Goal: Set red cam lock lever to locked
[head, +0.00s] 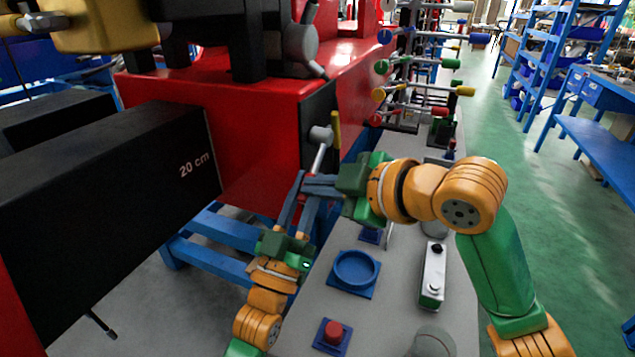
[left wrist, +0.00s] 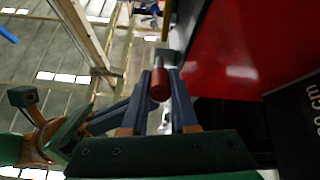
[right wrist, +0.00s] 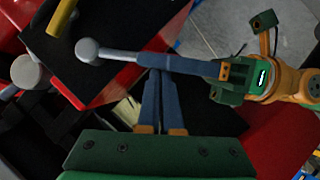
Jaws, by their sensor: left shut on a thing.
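The cam lock lever's grey pivot knob (head: 320,133) sits on the dark side plate of the red machine. Its light rod slants down to a red handle (left wrist: 160,85), seen end-on in the left wrist view. My left gripper (head: 296,200) is shut around this handle; its fingers (right wrist: 165,63) hide most of the handle in the right wrist view, where the knob (right wrist: 87,50) and rod show. My right gripper (head: 308,186) has its fingers close together, looking shut and empty, beside my left fingers. Whether the two grippers touch is unclear.
A yellow handle (head: 336,130) stands close beside the pivot knob. A black block marked 20 cm (head: 110,200) juts out at left. The grey bench (head: 310,320) below carries a blue ring holder (head: 356,270), a red button (head: 333,333) and a switch box (head: 433,275). Colored rods stand behind.

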